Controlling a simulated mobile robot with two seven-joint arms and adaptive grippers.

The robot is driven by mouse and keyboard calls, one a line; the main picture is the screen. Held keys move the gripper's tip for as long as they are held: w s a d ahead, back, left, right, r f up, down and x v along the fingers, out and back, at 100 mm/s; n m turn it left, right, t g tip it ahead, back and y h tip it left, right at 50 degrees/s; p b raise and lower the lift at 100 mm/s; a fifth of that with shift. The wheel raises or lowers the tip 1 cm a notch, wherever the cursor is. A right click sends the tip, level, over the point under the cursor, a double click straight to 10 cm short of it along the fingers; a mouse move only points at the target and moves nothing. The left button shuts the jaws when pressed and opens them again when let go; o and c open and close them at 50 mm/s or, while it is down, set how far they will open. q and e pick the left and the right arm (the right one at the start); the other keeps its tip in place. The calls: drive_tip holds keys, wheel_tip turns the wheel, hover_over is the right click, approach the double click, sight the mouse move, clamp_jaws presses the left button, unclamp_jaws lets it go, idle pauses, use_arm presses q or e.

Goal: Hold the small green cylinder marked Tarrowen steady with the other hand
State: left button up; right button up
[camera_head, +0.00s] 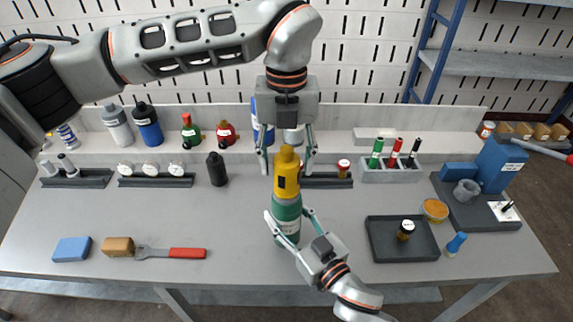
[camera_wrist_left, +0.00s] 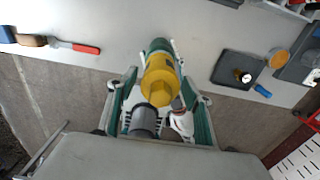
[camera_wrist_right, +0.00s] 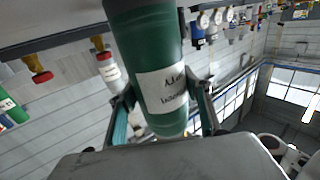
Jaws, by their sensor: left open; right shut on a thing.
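The small green cylinder (camera_head: 287,211) stands upright at the front middle of the bench, a yellow cap (camera_head: 287,178) on its top. My right gripper (camera_head: 289,216) is shut on its body from the front right. In the right wrist view the green cylinder (camera_wrist_right: 148,50) fills the space between the fingers, and its white label (camera_wrist_right: 162,90) is only partly legible. My left gripper (camera_head: 288,163) points down from above, open, with a finger on each side of the yellow cap. The left wrist view shows the cap (camera_wrist_left: 160,82) between the open fingers, apart from them.
A dark tray (camera_head: 385,250) with a small jar (camera_head: 405,230) is to the right. Bottles and gauges line the back.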

use_arm(q)
drive_tip(key=n, duration=0.6)
drive_tip(key=n, duration=0.6)
idle(0.3)
drive_tip(key=n, duration=0.6)
idle(0.4)
drive_tip(key=n, duration=0.6)
drive_tip(key=shift+f, duration=0.1)
